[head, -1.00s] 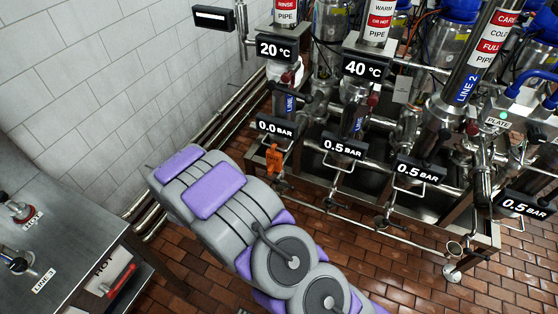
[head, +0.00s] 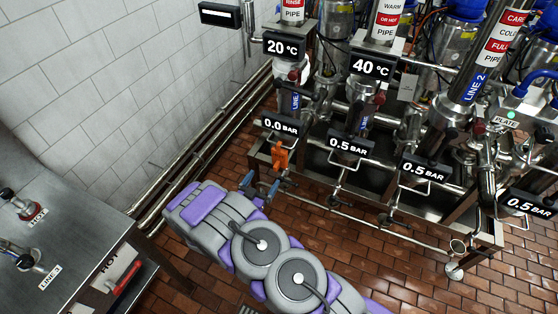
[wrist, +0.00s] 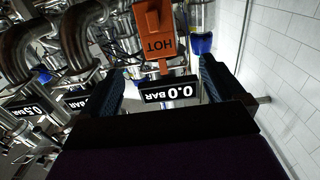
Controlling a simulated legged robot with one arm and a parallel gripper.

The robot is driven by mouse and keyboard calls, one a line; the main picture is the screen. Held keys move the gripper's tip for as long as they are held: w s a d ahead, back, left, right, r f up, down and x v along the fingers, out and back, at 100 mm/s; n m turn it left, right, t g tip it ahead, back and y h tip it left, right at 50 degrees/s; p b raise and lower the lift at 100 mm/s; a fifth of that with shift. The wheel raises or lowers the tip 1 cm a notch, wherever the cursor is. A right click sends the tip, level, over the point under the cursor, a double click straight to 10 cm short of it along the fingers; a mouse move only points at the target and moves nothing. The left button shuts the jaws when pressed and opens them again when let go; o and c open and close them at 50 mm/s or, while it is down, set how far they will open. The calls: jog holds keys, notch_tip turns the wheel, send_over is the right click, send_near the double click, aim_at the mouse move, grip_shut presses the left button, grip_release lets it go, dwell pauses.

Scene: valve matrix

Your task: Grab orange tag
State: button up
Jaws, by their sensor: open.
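The orange tag (head: 279,155) hangs at the valve frame below the 0.0 BAR display (head: 280,127). In the wrist view the tag (wrist: 154,38) is upside down, reads HOT and lies top centre. My gripper (head: 261,186) is open and empty, just below and left of the tag in the head view. In the wrist view my gripper's (wrist: 162,70) two dark blue fingers stand wide apart, with the tag's narrow end between their tips in the picture. I cannot tell whether anything touches.
Steel pipes, valves and several pressure displays such as the 0.5 BAR display (head: 347,146) crowd the right of the tag. A white tiled wall (head: 110,80) and wall pipes (head: 200,150) stand left. A steel table (head: 60,240) is at lower left.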

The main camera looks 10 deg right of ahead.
aim_at(278, 156)
jog(key=b+x, duration=0.1)
jog(key=x, duration=0.6)
jog(key=shift+w, duration=0.1)
jog(key=shift+d+b+x, duration=0.25)
jog(key=shift+b+x, duration=0.75)
jog(key=shift+x, duration=1.45)
jog(key=shift+w+d+r, duration=0.25)
jog(key=shift+w+r, duration=0.05)
jog(key=shift+c, duration=0.2)
jog(key=c, duration=1)
